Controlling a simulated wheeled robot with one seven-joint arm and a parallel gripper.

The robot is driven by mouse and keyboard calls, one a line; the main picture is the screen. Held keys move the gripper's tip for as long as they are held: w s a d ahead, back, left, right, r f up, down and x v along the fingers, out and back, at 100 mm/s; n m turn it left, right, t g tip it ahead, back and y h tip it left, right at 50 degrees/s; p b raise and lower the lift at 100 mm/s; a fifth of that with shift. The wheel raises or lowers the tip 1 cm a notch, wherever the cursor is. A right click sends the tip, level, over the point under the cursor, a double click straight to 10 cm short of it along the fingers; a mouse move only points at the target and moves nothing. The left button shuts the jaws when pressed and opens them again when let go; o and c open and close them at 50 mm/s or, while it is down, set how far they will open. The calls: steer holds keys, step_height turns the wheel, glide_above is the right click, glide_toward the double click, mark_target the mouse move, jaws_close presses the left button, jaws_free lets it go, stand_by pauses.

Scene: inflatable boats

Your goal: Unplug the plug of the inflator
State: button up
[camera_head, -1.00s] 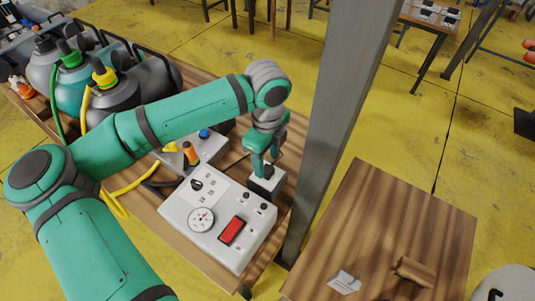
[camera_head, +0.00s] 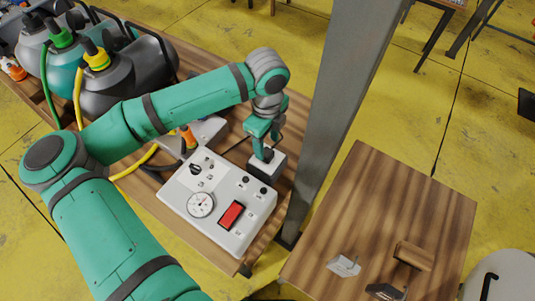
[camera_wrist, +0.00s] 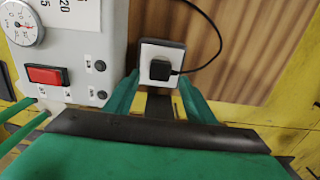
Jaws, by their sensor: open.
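The inflator is a pale grey box (camera_head: 216,217) with a round gauge and a red switch, on the wooden table; its panel also shows at the left of the wrist view (camera_wrist: 75,45). To its right is a small white socket box (camera_head: 265,171), seen in the wrist view too (camera_wrist: 148,53). A black plug (camera_wrist: 160,70) sits in its face, with a black cord running off it. My gripper (camera_head: 262,146) is above the socket box. In the wrist view my gripper (camera_wrist: 159,77) is open, its green fingers apart on either side of the plug; contact is not visible.
A grey metal post (camera_head: 335,110) stands just right of the socket box. Several tanks (camera_head: 115,92) with hoses stand at the table's back left. A second wooden table (camera_head: 385,215) with small brackets is at the right.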

mark_target(267, 152)
steer(key=shift+f, duration=2.6)
jaws_close()
steer(key=shift+r, duration=3)
